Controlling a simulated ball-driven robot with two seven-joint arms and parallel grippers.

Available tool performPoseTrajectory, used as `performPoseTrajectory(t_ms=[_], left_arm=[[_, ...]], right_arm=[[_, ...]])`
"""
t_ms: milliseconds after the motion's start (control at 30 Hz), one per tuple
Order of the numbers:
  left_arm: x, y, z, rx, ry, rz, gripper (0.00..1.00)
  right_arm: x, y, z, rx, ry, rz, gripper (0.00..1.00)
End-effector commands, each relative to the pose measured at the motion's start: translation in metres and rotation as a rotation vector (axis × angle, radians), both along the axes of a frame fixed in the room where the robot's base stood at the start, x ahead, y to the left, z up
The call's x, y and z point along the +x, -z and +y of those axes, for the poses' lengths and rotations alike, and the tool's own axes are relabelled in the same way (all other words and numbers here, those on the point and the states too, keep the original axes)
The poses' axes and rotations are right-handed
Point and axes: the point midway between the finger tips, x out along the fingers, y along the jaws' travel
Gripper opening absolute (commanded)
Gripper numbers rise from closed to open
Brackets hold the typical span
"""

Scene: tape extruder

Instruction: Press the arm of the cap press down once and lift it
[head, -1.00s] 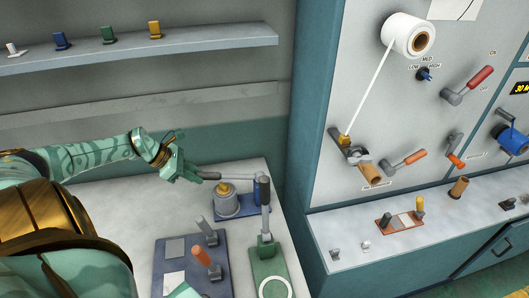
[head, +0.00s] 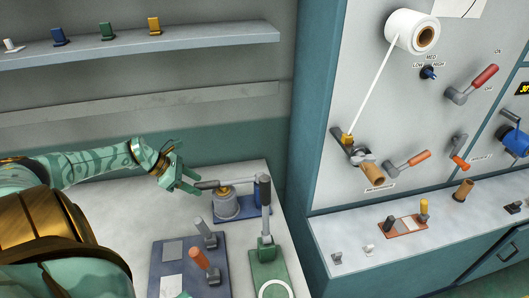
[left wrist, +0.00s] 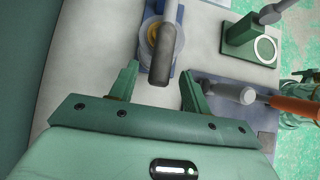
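The cap press has a blue base (head: 233,213), a grey cylinder with a gold top (head: 224,203) and a blue post (head: 263,190). Its grey arm (head: 208,185) reaches left from the post, over the gold top, and lies nearly level. My left gripper (head: 188,187) is at the free end of that arm. In the left wrist view the two green fingers (left wrist: 160,90) are apart, with the arm's rounded grey end (left wrist: 153,72) just beyond the gap between them; I see no grip on it. Part of my right gripper (left wrist: 305,78) shows at the right edge there, its fingers unclear.
A blue-grey plate (head: 178,250) with a grey lever and an orange-handled lever (head: 200,260) stands in front of the press. A green fixture (head: 266,262) with an upright grey lever is beside it. A wall shelf (head: 200,43) holds small coloured caps. The table left of the press is fairly clear.

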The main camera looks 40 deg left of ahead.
Motion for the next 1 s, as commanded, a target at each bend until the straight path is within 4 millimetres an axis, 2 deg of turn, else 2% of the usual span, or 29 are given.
performPoseTrajectory(t_ms=[167, 633, 1000], left_arm=[[-0.003, -0.007, 0.002, -0.001, -0.001, -0.001, 0.48], [-0.031, -0.050, 0.025, -0.001, -0.001, -0.002, 0.48], [-0.037, -0.052, 0.029, -0.002, -0.001, -0.001, 0.48]], right_arm=[[0.001, -0.007, 0.000, 0.000, 0.000, -0.003, 0.79], [0.008, -0.056, 0.000, 0.000, 0.000, -0.019, 0.79], [0.009, -0.060, 0.000, 0.001, 0.000, -0.021, 0.79]])
